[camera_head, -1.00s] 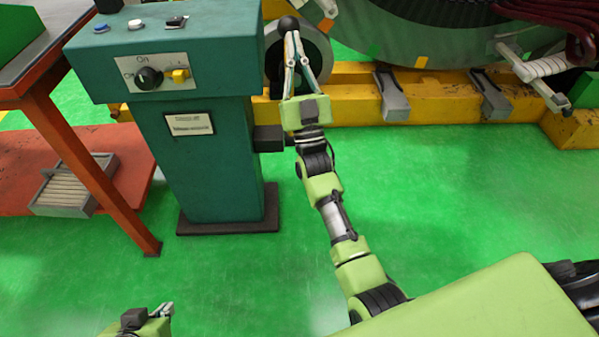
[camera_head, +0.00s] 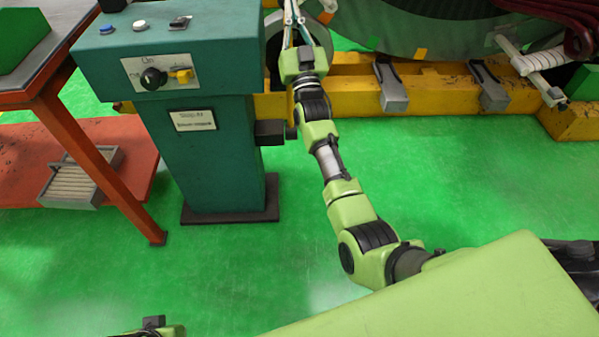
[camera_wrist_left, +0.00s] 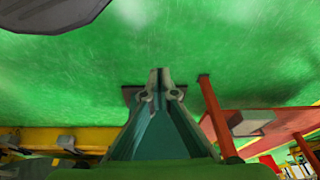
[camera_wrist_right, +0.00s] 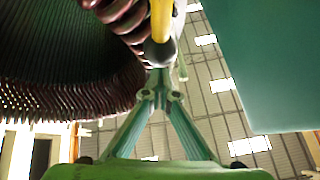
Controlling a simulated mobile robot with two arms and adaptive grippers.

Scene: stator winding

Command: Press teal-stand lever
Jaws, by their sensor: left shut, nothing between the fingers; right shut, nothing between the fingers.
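The teal stand (camera_head: 215,150) stands upright on the left of the head view, with a dark knob (camera_head: 153,78) and a yellow switch on its panel. My right gripper (camera_head: 293,8) is just right of the stand's top, its tips at the upper frame edge. In the right wrist view its fingers (camera_wrist_right: 161,82) are shut and empty. A dark ball on a yellow rod (camera_wrist_right: 161,18), seemingly the lever, is just beyond the tips; contact cannot be told. The ball is out of the head view. My left gripper (camera_wrist_left: 159,80) is shut and empty, pointing at the floor.
An orange-legged table (camera_head: 95,150) with a lower shelf and a grey tray (camera_head: 80,180) stands left of the stand. A yellow beam (camera_head: 435,90) and a large round machine lie behind. The green floor (camera_head: 260,270) in front is clear.

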